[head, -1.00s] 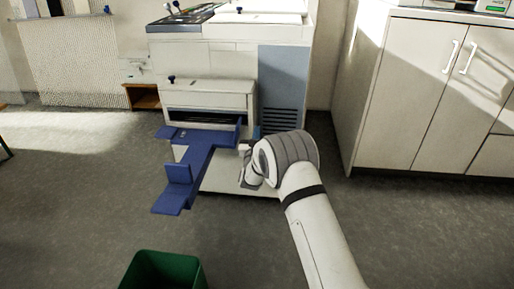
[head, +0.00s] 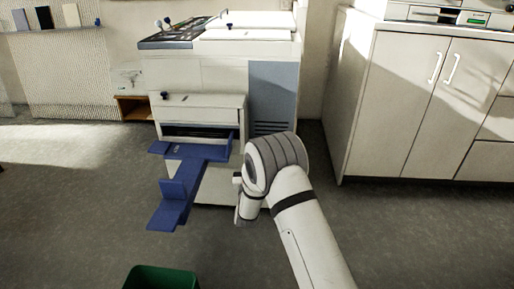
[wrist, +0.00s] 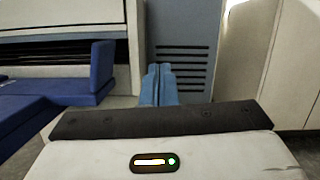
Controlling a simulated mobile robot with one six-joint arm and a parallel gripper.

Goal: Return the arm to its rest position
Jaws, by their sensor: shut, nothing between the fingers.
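My gripper (wrist: 159,84) shows in the wrist view as two blue fingers side by side, closed together with nothing between them. They point toward the grey vented panel of the white machine (head: 200,70). The fingertips look free of contact, though the exact distance to the panel is hard to tell. In the head view my white and grey arm reaches up from the lower right and bends in front of the machine. The fingers are hidden there behind the wrist and arm links.
A blue tray (head: 186,181) juts out from the machine's slot, left of my arm; it also shows in the wrist view (wrist: 60,84). A green bin (head: 160,278) stands at the bottom. White cabinets (head: 405,105) stand at the right. Grey floor is open between arm and cabinets.

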